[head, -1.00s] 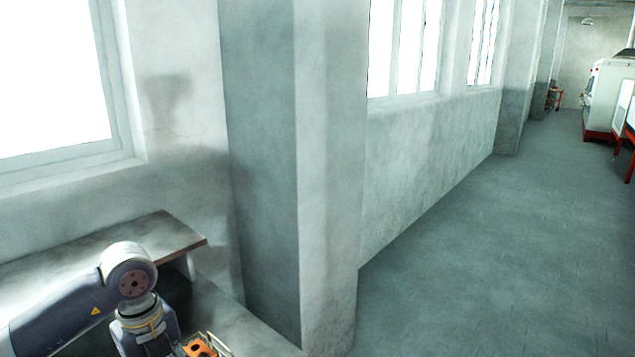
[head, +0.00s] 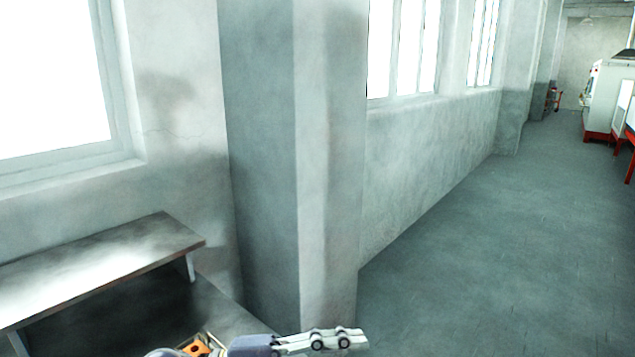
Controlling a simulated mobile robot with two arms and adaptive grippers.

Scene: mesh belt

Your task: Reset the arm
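My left arm shows low in the head view, cut by the bottom edge. Its gripper (head: 335,340) points to the right, seen from the side in front of the foot of the pillar. I see nothing held in it, but its finger gap cannot be made out. My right arm and gripper are out of view.
A bench-like shelf (head: 100,262) runs along the left wall under a window. An orange item (head: 196,349) in a small light-edged container sits at the bottom edge. A concrete pillar (head: 297,170) stands mid-view. Clear floor (head: 480,260) lies right; machines (head: 606,97) stand far off.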

